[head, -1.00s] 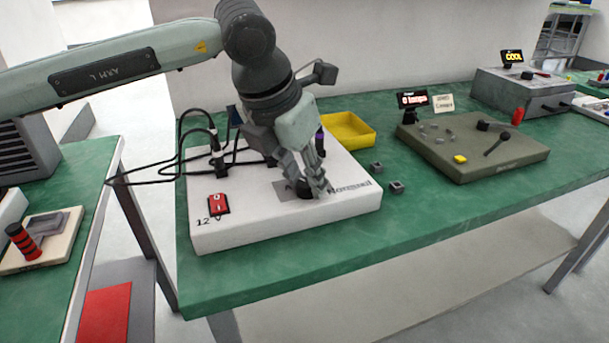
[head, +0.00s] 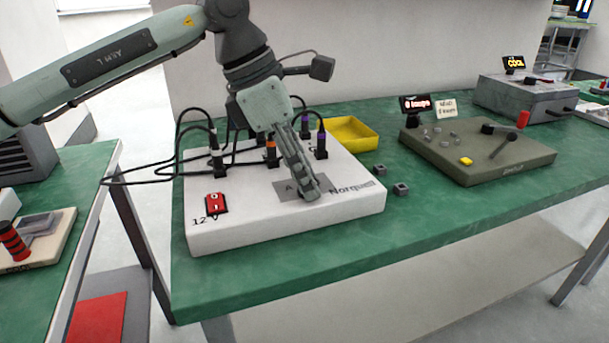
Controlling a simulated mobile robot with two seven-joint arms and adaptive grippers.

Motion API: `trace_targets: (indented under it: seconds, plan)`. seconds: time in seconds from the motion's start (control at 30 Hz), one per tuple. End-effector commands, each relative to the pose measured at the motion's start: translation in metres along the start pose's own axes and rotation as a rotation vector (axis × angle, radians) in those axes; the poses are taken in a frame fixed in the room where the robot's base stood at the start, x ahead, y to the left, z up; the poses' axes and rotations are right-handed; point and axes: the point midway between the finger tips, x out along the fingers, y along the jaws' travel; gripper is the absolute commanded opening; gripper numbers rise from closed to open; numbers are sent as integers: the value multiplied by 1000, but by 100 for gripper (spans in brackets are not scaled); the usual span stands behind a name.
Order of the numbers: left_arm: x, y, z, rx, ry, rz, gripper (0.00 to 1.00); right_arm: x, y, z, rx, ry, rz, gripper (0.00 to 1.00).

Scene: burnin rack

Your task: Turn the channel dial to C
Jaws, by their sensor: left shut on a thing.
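The white rack unit (head: 240,237) stands on the green bench. The channel dial sits on a grey plate (head: 284,194) near its front right and is almost wholly hidden by my left gripper (head: 311,192). That gripper points down and is shut on the dial. A letter A shows on the plate left of the fingers. The dial's pointer and the letter C by it are hidden, so its setting cannot be told. My right gripper is not in view.
A red rocker switch (head: 216,203) is at the unit's left front. Plugs with black cables (head: 217,160) stand behind it. A yellow tray (head: 352,134), small grey blocks (head: 401,189) and an olive control panel (head: 480,155) are to the right.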

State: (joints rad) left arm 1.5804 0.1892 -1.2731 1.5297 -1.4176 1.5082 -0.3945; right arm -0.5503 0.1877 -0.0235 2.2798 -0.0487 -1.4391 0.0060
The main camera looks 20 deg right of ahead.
Motion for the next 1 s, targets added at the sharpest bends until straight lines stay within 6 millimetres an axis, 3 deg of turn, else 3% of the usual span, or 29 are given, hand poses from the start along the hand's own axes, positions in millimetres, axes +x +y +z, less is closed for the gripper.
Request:
trace_targets:
  seconds: [0.5, 1.0]
  plan:
    - [-1, 3, 2, 396, -2, -164, 0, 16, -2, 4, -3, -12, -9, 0]
    - [0, 4, 2, 537, 0, -220, 0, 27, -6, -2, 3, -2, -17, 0]
